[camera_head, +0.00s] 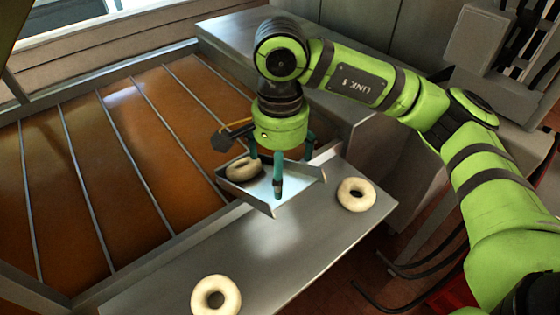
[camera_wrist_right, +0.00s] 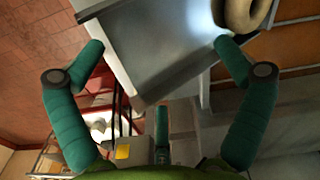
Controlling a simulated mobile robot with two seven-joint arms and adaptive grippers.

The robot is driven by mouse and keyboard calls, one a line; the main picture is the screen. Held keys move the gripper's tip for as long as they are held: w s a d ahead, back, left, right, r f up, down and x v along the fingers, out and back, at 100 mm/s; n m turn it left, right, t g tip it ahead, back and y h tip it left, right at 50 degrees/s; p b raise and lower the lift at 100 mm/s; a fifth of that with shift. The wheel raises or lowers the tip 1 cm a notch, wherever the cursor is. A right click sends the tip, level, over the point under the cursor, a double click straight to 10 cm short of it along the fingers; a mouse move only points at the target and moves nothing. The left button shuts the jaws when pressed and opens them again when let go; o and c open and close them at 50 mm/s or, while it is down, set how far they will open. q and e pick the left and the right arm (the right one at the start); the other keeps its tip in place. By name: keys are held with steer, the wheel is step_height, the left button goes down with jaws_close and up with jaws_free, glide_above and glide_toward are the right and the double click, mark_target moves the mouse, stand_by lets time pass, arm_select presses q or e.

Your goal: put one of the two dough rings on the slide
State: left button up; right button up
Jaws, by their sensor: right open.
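The slide (camera_head: 264,193) is a shallow metal chute with low side walls, at the edge between the counter and the brown vat. One pale dough ring (camera_head: 243,168) lies on its left end; part of a ring also shows at the top right of the wrist view (camera_wrist_right: 243,14). Two more rings lie flat on the counter, one to the right (camera_head: 356,194) and one at the front (camera_head: 216,296). My right gripper (camera_head: 280,172) points down over the slide with its teal fingers spread. In the wrist view its fingers (camera_wrist_right: 158,48) are apart with nothing between them.
The brown vat (camera_head: 130,135) with thin metal bars across it fills the left. The metal counter (camera_head: 260,245) is bare between the rings. A grey raised ledge (camera_head: 232,45) stands behind the gripper, and dark cables (camera_head: 400,270) hang beyond the counter's right edge.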

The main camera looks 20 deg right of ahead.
step_height(320, 180, up, 12)
stand_by(0.5)
stand_by(1.5)
